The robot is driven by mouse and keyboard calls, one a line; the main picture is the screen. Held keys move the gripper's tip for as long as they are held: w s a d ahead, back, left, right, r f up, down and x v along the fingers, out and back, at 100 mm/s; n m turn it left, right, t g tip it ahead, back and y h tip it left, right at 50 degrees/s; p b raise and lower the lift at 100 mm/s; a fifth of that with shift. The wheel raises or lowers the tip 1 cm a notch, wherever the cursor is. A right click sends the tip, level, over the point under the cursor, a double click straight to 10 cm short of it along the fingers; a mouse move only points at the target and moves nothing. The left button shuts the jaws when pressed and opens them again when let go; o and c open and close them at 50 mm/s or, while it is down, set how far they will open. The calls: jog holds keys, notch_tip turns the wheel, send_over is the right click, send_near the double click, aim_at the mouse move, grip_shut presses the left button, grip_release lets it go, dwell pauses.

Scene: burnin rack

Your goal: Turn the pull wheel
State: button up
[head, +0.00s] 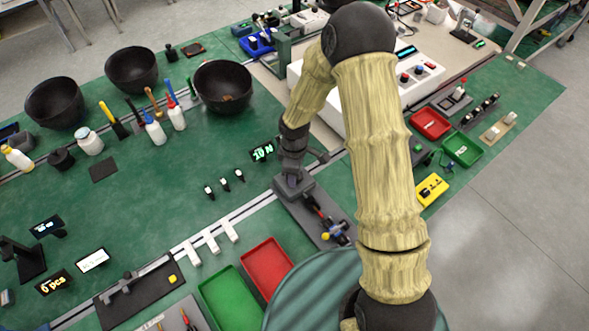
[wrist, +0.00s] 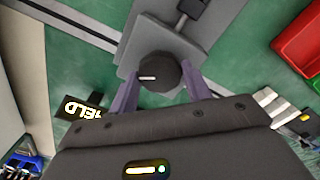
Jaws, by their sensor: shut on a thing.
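The pull wheel (wrist: 160,72) is a dark round knob with a white mark on its face, in the wrist view. It sits on a grey block at the end of a grey base plate (wrist: 185,28). My gripper (wrist: 163,82) has its two purple-grey fingers on either side of the wheel, shut on it. The white mark points to the left in the wrist view. In the head view my gripper (head: 292,182) is down at the upper left end of the base plate (head: 323,230), and it hides the wheel there.
A small black display with green characters (head: 262,151) stands beside my gripper; its lit text also shows in the wrist view (wrist: 82,109). Red (head: 267,266) and green (head: 231,300) trays lie in front. Small black pieces (head: 225,187) stand to the left. Bare green mat lies farther left.

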jog(key=n+p, duration=0.2)
jog(key=n, duration=0.3)
jog(key=shift+w+r+n, duration=0.1)
jog(key=shift+r+n, duration=0.05)
jog(key=shift+n, duration=0.15)
jog(key=n+p, duration=0.2)
jog(key=n, duration=0.3)
jog(key=shift+n, duration=0.3)
jog(key=o, duration=1)
notch_tip(320, 180, up, 17)
jog(key=shift+r, duration=0.1)
